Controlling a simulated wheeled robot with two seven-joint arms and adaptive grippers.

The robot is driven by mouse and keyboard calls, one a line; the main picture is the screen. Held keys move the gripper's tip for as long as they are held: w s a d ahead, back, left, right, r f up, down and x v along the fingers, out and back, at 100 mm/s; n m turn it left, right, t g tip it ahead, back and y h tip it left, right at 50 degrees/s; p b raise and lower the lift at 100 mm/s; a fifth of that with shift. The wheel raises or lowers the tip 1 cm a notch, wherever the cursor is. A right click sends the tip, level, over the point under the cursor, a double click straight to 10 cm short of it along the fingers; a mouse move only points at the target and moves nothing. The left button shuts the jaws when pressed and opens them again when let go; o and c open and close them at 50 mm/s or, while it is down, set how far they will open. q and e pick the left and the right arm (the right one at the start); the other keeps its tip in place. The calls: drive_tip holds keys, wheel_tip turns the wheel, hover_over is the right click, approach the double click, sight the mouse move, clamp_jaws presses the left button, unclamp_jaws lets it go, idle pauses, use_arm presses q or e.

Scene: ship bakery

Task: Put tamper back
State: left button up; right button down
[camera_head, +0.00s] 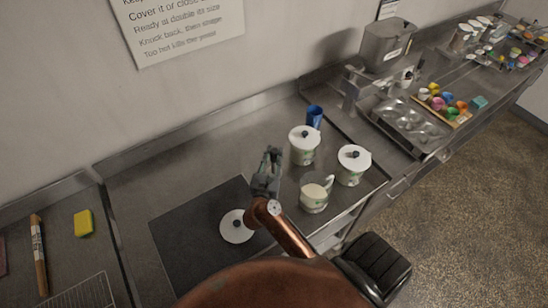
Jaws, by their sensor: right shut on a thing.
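My right gripper (268,164) is over the steel counter, just left of the white pots, at the end of my copper-coloured arm. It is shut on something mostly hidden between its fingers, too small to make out. I cannot pick out the tamper for certain. A blue cup-like thing (314,117) stands behind the pots, apart from the gripper. My left gripper is not in view.
Two lidded white pots (304,150) (352,170) and an uncovered one (313,197) stand on the counter. A loose white lid (232,230) lies on a dark mat (185,235). A yellow sponge (83,223) and rolling pin (39,255) are at left. Coloured cups (437,103) are at right.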

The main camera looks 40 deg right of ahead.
drive_tip(key=shift+f, duration=1.15)
drive_tip(key=c, duration=2.2)
unclamp_jaws()
drive_tip(key=shift+f, duration=0.15)
drive_tip(key=o, duration=0.5)
drive_tip(key=shift+r, duration=0.25)
drive_tip(key=shift+b+v, duration=1.1)
drive_tip(key=shift+v, duration=5)
